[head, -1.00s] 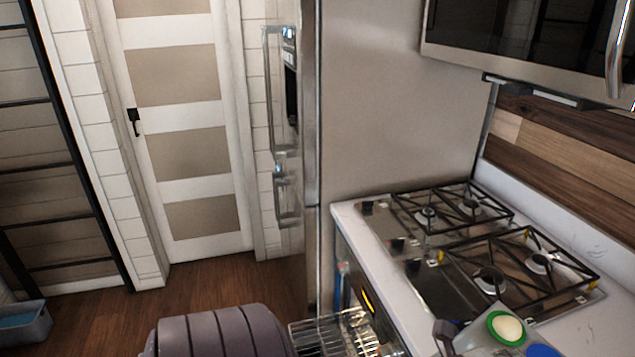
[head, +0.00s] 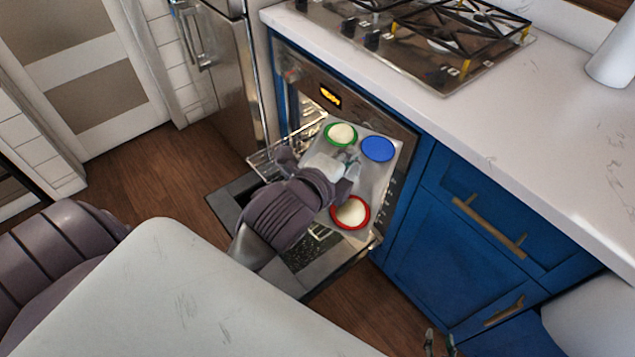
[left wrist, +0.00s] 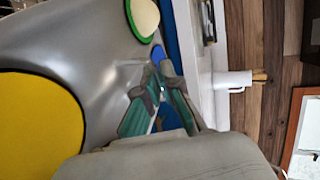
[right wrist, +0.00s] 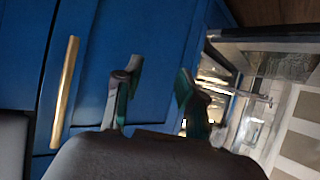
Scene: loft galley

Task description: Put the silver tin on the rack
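The silver tin (head: 382,187) is a flat grey plate with round coloured spots: green-rimmed cream, blue and red-rimmed cream in the head view. The left wrist view shows its grey face (left wrist: 95,40) close up, with a big yellow spot. My left gripper (head: 345,172) is at the tin, its fingers (left wrist: 155,85) close together at its edge; it appears shut on it. The wire rack (head: 262,158) sticks out of the open oven, left of and partly behind the tin. I cannot tell whether they touch. My right gripper (head: 438,343) is open and empty; its fingers (right wrist: 155,95) are apart.
The oven door (head: 225,195) is folded down below the rack. A pale table (head: 190,290) fills the lower left, and a purplish chair (head: 60,240) stands beside it. Blue cabinets (head: 430,245) with brass handles and a white counter (head: 480,115) with a hob are at right.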

